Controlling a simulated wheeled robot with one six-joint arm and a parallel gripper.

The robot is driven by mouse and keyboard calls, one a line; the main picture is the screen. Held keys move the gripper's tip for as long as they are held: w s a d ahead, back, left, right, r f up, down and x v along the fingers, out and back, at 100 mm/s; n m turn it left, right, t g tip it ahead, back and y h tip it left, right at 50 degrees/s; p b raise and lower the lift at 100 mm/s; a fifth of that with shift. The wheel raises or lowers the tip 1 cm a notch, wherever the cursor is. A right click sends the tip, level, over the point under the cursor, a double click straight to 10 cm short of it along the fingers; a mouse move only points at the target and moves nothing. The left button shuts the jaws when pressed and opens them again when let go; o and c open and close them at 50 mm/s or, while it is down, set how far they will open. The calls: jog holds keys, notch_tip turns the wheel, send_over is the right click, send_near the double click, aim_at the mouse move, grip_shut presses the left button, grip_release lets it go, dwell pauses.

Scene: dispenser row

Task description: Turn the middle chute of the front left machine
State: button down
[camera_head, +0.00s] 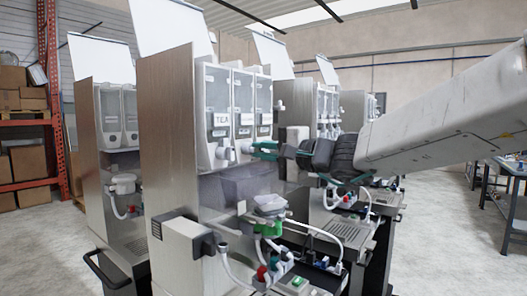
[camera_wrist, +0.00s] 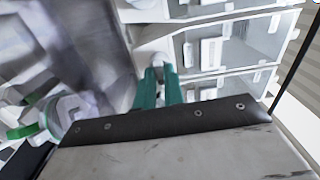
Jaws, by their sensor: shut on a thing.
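The nearest dispenser machine (camera_head: 170,140) stands left of centre in the head view, with three clear canisters side by side behind a wood-grain side panel. The left canister (camera_head: 217,105) is labelled TEA; its white chute (camera_head: 228,154) hangs free. My gripper (camera_head: 258,149) reaches in from the right, its teal fingers at the middle chute. In the wrist view the fingers (camera_wrist: 160,82) are closed around the white middle chute (camera_wrist: 157,58), below the middle canister (camera_wrist: 215,48). The fingers hide much of the chute, so its turn angle cannot be told.
Below the canisters are a clear bin (camera_head: 250,183), a green-based mixing cup (camera_head: 268,205) and hoses. Another machine (camera_head: 108,120) stands to the left, and more stand behind to the right. A workbench (camera_head: 508,180) is at far right; open floor lies before it.

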jog(key=shift+m, duration=3.1)
jog(key=c, duration=1.5)
grip_release()
jog(key=v, duration=0.7)
jog(key=shift+s+d, duration=0.25)
jog(key=shift+d, duration=0.1)
